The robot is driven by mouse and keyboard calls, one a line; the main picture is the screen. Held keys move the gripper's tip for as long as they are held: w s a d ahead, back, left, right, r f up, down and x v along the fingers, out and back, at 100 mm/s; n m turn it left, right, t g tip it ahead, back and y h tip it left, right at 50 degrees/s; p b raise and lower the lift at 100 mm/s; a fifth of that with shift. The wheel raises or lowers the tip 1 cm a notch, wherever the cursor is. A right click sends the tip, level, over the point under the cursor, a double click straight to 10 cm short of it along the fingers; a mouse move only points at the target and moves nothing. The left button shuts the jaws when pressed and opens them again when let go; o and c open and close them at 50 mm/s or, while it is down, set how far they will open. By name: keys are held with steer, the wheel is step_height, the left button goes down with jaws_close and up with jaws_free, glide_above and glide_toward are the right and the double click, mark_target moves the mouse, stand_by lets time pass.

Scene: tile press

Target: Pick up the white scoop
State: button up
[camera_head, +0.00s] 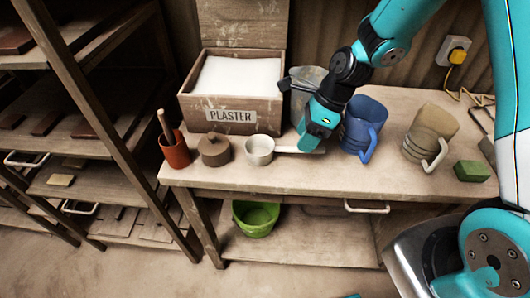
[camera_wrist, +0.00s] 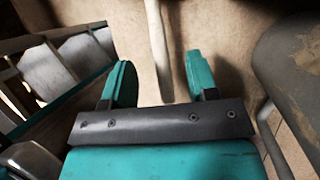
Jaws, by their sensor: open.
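The white scoop (camera_head: 259,151) stands on the wooden table near its front edge, with its cup at the left and its handle pointing right toward my gripper (camera_head: 311,146). My gripper is open, low over the table at the handle's right end. In the wrist view, the pale handle (camera_wrist: 156,40) runs between the two teal fingers of my gripper (camera_wrist: 160,62), with a gap on each side. The cup is out of the wrist view. I cannot tell how far above the handle the fingertips are.
On the table (camera_head: 215,178), a lidded brown pot (camera_head: 214,150) and a red cup (camera_head: 175,149) stand left of the scoop. The plaster box (camera_head: 232,116) is behind. A blue jug (camera_head: 363,125) is close right of my gripper, then a beige jug (camera_head: 430,134) and green block (camera_head: 472,171).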

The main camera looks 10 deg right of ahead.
steer(key=x, duration=0.4)
steer(key=shift+f, duration=0.25)
jaws_close()
steer(key=shift+r, duration=0.1)
step_height(320, 180, up, 20)
steer(key=p, duration=0.1)
